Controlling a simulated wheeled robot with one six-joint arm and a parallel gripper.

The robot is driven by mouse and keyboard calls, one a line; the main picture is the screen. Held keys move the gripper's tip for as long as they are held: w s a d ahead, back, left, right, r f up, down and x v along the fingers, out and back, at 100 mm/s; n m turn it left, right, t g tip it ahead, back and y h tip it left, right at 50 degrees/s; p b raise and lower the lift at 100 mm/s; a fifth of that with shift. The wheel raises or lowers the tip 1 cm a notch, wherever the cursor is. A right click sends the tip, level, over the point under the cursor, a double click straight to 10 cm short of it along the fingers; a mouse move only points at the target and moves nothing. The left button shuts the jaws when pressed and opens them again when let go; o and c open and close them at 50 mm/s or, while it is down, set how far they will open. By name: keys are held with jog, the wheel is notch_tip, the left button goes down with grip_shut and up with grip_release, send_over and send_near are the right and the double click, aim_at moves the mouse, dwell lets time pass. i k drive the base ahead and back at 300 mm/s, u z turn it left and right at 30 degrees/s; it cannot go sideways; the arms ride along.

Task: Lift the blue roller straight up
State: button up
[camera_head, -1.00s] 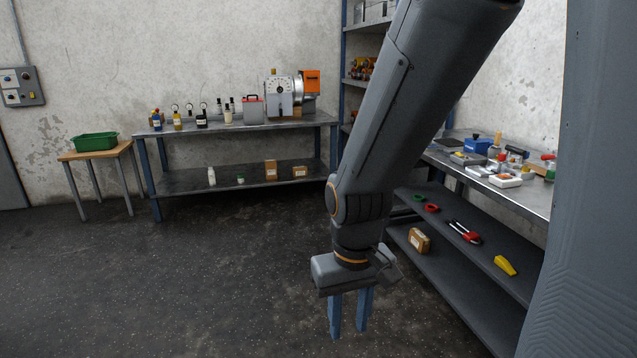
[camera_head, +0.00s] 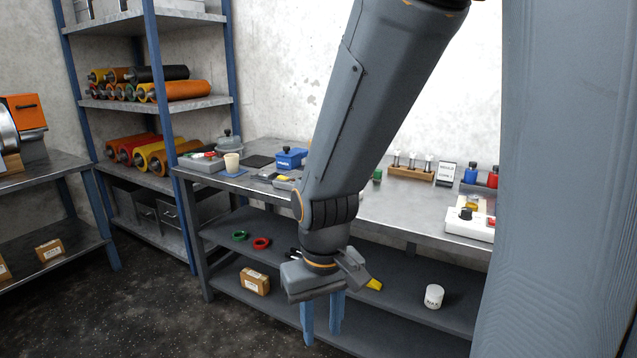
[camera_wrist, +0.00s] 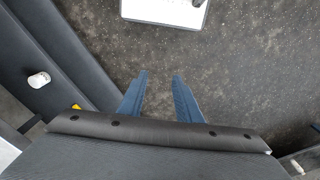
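I cannot make out a blue roller in any view now. Several rollers in orange, yellow, red, black and green lie on the shelves of a blue-posted rack at the left of the head view, such as an orange roller (camera_head: 181,90) and a yellow roller (camera_head: 160,155). My gripper (camera_head: 321,333) hangs pointing down in front of the workbench, far from the rack. Its two blue fingers stand apart with nothing between them, as the wrist view also shows (camera_wrist: 160,78). My arm hides part of the workbench.
The steel workbench (camera_head: 400,205) holds a blue box (camera_head: 291,158), a cream cup (camera_head: 232,164) and small tools. Its lower shelf bears a white jar (camera_head: 434,297) and a cardboard box (camera_head: 255,281). The rack (camera_head: 205,103) stands left of it. Dark floor (camera_head: 150,325) is free at lower left.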

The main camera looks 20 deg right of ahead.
aim_at(471, 175)
jog(key=z, duration=0.9)
jog(key=i, duration=0.85)
jog(key=z, duration=0.8)
